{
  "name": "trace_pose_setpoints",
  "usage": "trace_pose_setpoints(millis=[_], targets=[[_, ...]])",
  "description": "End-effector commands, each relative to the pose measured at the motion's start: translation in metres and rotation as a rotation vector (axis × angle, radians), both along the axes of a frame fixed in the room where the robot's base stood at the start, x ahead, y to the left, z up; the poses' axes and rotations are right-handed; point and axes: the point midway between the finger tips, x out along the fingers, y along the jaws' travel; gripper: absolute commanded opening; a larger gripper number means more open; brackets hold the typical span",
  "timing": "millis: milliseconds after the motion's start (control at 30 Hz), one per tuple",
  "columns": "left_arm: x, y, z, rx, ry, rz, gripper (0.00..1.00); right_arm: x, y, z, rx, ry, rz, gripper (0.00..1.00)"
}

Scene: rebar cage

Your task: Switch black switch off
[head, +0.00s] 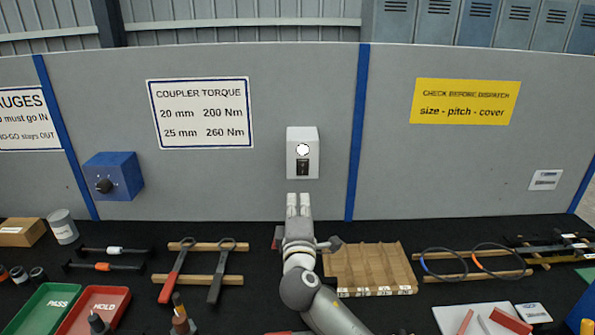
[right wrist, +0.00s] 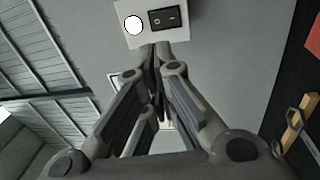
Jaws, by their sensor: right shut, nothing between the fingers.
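The black switch (head: 303,167) is a small rocker on a white box (head: 292,150) fixed to the grey panel. Above it on the box is a round white lamp (head: 303,149) that looks bright. In the right wrist view the black switch (right wrist: 165,18) shows two marks, beside the round lamp (right wrist: 133,25). My right gripper (head: 298,197) is shut and empty, just below the box in the head view. In the right wrist view its fingertips (right wrist: 158,48) point at the box's edge near the switch; I cannot tell whether they touch. My left gripper is not in view.
A blue box with a black knob (head: 104,186) is on the panel to the left. The panel around the white box is clear.

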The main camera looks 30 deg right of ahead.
Motion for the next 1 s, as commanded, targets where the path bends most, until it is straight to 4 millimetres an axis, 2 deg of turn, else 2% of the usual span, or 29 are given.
trace_pose_setpoints(millis=[600,800,1000], targets=[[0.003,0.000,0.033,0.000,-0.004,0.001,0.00,0.081,-0.051,0.015,-0.001,0.001,-0.002,0.00],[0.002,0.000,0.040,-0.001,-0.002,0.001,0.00,0.099,-0.061,0.017,-0.001,0.000,-0.001,0.00],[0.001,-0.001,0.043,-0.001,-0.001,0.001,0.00,0.108,-0.067,0.017,-0.001,0.000,-0.001,0.00]])
